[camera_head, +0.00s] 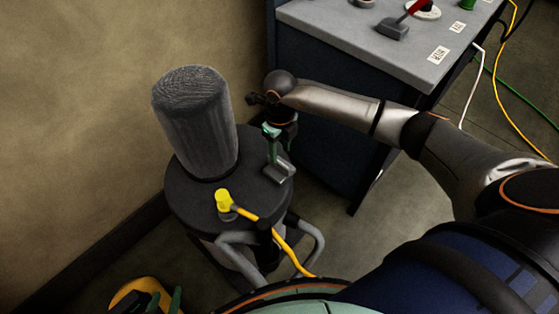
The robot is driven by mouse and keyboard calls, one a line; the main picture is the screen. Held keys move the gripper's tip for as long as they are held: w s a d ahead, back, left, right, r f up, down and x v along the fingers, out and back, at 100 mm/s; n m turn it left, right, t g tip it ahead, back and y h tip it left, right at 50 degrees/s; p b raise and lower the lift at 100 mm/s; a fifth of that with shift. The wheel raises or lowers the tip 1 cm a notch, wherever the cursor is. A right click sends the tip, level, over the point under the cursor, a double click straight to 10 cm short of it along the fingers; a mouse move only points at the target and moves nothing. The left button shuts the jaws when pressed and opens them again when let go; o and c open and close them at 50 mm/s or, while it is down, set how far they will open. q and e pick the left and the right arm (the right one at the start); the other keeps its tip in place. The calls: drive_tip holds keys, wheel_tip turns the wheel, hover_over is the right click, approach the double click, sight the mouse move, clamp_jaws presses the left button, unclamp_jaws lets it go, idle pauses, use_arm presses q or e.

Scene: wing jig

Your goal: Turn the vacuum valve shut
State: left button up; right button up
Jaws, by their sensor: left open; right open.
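The vacuum unit is a dark round drum (190,195) with a tall grey ribbed cylinder (195,125) on top. A yellow knob-like piece (222,199), which looks like the valve handle, stands at the front of the drum's lid. A yellow hose (290,250) runs from the fitting beside it. My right gripper (279,170) is open and empty over the lid's right edge, apart from the yellow piece. My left gripper (163,301) shows only partly at the bottom left edge, open, with its green fingers away from the drum.
Grey bent tubes (312,245) stand at the drum's front. A yellow thing (135,288) is partly cut off at bottom left. The wall is close on the left.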

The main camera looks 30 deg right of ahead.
sight(279, 162)
wheel_tip(279, 162, down, 6)
drive_tip(key=shift+r, duration=0.2)
clamp_jaws()
idle(0.4)
